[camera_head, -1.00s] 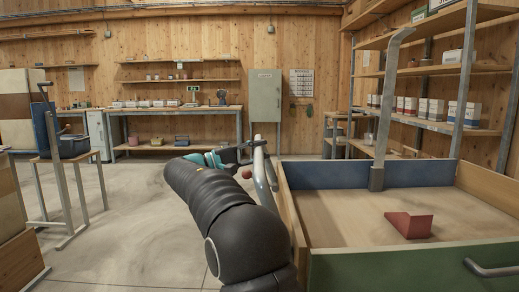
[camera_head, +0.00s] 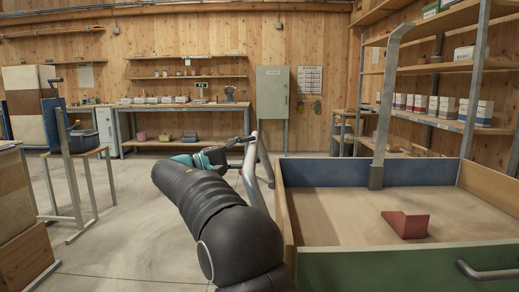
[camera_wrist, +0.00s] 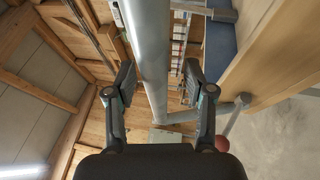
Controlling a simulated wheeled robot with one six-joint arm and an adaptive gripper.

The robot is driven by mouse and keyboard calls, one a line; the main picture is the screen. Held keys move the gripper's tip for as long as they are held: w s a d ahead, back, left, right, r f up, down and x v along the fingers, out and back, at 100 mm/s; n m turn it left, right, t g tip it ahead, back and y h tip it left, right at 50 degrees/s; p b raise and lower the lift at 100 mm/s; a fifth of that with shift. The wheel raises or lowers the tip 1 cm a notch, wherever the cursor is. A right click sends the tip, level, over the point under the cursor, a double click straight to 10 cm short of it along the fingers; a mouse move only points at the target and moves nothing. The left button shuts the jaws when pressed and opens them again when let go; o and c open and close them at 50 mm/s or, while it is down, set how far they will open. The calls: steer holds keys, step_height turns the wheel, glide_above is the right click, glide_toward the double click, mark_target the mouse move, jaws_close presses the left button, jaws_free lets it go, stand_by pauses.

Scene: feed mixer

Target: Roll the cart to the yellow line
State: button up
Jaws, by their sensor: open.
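The cart (camera_head: 395,275) is a wooden-sided tray with a green front panel and a blue back panel, close ahead on the right in the head view. A grey tube handle (camera_head: 254,165) stands at its left side. My gripper (camera_head: 238,150) is at this handle. In the wrist view my gripper (camera_wrist: 158,85) is open, and the grey tube (camera_wrist: 152,60) runs between its spread fingers. I cannot tell whether either finger touches it. No yellow line shows in either view.
A red wedge-shaped piece (camera_head: 406,225) lies in the cart. A stand with a blue box (camera_head: 78,140) is at the left. A workbench (camera_head: 180,107), a grey cabinet (camera_head: 272,92) and shelves (camera_head: 440,125) line the walls. Concrete floor (camera_head: 125,215) is clear on the left.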

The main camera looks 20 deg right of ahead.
steer(key=a+f, duration=0.1)
steer(key=a, duration=0.7)
steer(key=shift+s+f, duration=0.15)
steer(key=shift+f, duration=0.1)
